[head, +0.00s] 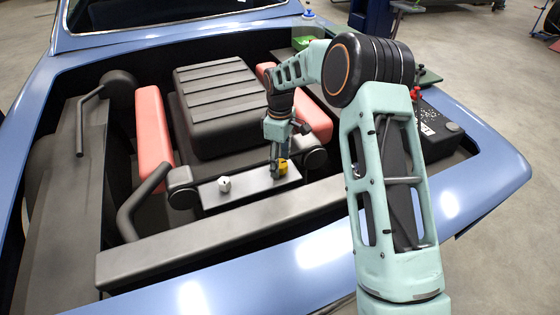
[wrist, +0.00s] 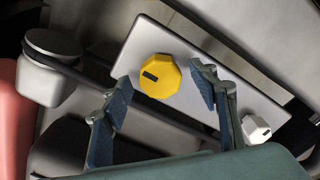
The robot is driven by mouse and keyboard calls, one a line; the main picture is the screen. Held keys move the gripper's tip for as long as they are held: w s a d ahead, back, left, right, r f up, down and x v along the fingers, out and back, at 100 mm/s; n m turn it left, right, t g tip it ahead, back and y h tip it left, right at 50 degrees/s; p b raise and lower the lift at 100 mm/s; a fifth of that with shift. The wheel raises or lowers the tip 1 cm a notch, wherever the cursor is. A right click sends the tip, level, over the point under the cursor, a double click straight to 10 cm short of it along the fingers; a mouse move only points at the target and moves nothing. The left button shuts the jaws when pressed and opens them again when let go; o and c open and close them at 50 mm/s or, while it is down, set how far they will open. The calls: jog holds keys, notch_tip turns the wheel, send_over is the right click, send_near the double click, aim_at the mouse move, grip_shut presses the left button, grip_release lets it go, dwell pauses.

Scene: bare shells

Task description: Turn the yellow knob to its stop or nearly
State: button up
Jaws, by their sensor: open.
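The yellow knob (wrist: 162,76) is many-sided, with a dark mark on its face, left of centre in the wrist view. It stands on a light grey panel (wrist: 180,120), near the panel's right end in the head view, where the knob (head: 283,168) is partly hidden by my gripper (head: 277,156). In the wrist view my gripper (wrist: 162,90) is open, with one finger to the left of the knob and one to the right. Gaps show between both fingers and the knob. How far the fingertips are above the panel is hard to tell.
A white knob (head: 224,184) stands on the same panel, to the left. The panel (head: 252,188) sits in a car's engine bay, in front of a black ribbed engine block (head: 218,100). A dark crossbar (head: 200,238) and blue bodywork (head: 330,248) lie in front.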

notch_tip(320, 180, up, 12)
dwell(0.6)
